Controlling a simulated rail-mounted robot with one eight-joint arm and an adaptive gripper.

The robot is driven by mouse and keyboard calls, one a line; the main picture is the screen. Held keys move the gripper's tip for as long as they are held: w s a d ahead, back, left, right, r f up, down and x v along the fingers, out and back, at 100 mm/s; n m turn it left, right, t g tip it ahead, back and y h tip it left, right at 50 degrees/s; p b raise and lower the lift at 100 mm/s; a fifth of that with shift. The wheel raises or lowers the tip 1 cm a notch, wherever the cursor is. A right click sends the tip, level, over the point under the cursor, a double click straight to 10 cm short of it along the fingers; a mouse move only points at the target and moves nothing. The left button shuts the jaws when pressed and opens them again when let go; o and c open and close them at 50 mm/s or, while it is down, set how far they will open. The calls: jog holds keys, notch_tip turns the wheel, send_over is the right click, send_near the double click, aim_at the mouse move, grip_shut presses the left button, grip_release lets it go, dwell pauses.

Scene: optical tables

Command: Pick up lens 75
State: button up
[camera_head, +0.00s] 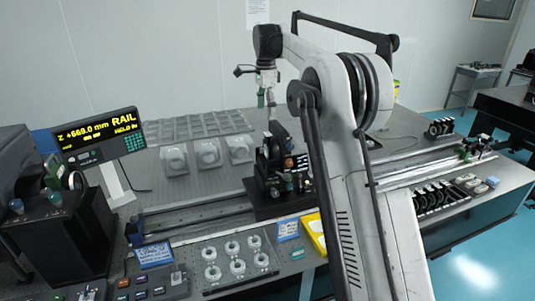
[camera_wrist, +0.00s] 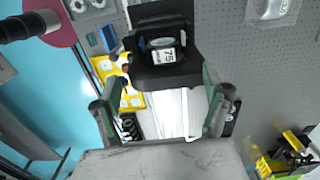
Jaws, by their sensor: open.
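Lens 75 (camera_wrist: 166,56) shows in the wrist view as a round lens in a black holder with a white label reading 75. It sits in a black mount (camera_wrist: 165,78) near the top centre. My gripper (camera_wrist: 157,80) is open and empty, its green-padded fingers spread left and right below the lens. In the head view my gripper (camera_head: 266,98) hangs above the dark mount assembly (camera_head: 275,172) on the rail. I cannot make out the 75 label there.
Several white ring mounts stand on a dark board (camera_head: 235,262) in front. A yellow tray (camera_head: 314,233) lies right of it. A rail display (camera_head: 98,135) stands at left. Several lenses sit in a rack (camera_head: 436,196) at right. Bare perforated tabletop (camera_wrist: 235,60) lies right of the lens.

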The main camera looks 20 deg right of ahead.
aim_at(266, 142)
notch_tip(266, 142, down, 9)
jog(key=shift+w+d+r, duration=0.1)
jog(key=shift+w, duration=0.05)
jog(key=shift+w+d+f+p, duration=0.15)
jog(key=shift+f+p, duration=0.6)
jog(key=shift+f, duration=1.85)
jog(key=shift+c, duration=0.6)
jog(key=c, duration=1.3)
jog(key=shift+r, duration=0.1)
